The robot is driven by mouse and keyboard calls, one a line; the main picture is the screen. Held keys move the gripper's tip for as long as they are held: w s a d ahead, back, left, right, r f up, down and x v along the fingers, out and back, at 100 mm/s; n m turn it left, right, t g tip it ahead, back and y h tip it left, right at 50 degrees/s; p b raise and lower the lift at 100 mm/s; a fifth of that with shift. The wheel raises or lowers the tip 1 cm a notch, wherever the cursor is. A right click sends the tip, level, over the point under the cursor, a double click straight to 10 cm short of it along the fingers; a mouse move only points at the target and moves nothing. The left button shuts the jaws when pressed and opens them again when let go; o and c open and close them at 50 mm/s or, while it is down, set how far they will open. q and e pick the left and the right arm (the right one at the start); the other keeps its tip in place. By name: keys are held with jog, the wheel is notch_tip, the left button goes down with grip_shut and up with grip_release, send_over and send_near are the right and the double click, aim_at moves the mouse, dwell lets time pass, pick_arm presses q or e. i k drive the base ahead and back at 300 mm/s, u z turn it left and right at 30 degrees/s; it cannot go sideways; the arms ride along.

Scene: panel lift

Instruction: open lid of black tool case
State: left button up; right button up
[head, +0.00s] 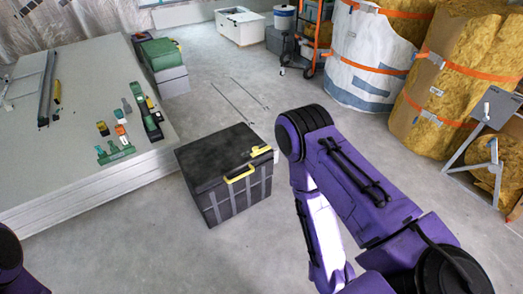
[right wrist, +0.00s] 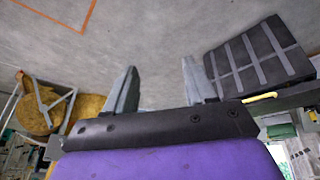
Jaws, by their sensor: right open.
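The black tool case (head: 196,178) stands on the floor in the middle of the head view, with its lid (head: 222,150) shut. A yellow handle or latch (head: 240,175) sits at the lid's front edge, with more yellow at the right corner. The case also shows at the right of the right wrist view (right wrist: 258,58). My right gripper (right wrist: 160,85) is open and empty, with the case beyond and beside its right finger, apart from it as far as I can tell. In the head view the right gripper is hidden. My left gripper is out of view.
A stack of panels (head: 80,160) with small tools (head: 115,150) on it lies left of the case. Insulation rolls (head: 365,65) and a white chest (head: 240,25) stand behind. A grey stand (head: 485,125) is at the right.

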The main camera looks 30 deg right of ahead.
aim_at(208, 161)
jog(key=z, duration=0.05)
jog(key=k, duration=0.6)
jog(key=z, duration=0.8)
jog(key=i, duration=0.9)
jog(key=z, duration=0.15)
